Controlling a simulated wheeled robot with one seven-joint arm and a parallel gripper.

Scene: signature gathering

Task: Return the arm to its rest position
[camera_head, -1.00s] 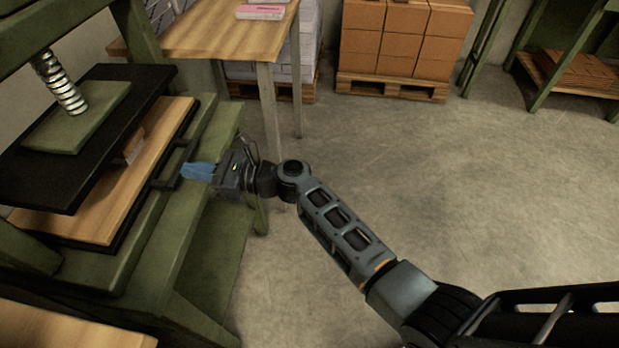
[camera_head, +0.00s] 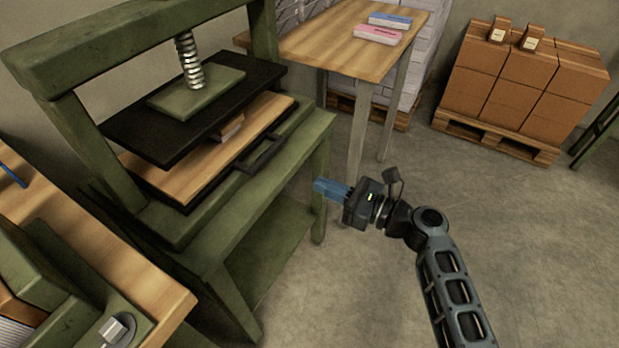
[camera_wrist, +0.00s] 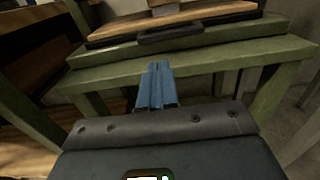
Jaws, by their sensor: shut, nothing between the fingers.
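My gripper (camera_head: 322,188) is shut and empty, its blue fingers together. In the head view it hangs in the air to the right of the green press (camera_head: 318,135), apart from it, with my arm stretching down to the lower right. In the wrist view the closed fingers of my gripper (camera_wrist: 156,68) point toward the front of the press frame (camera_wrist: 215,58). The press tray's dark handle (camera_head: 262,153) also shows in the wrist view (camera_wrist: 170,33), beyond the fingertips.
A wooden board (camera_head: 190,172) with a small block (camera_head: 231,126) lies under the black press plate. A wooden table (camera_head: 330,42) holds a pink and a blue item. Boxes (camera_head: 530,85) stand on a pallet at the back right. Another bench (camera_head: 150,285) is at lower left. Floor on the right is clear.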

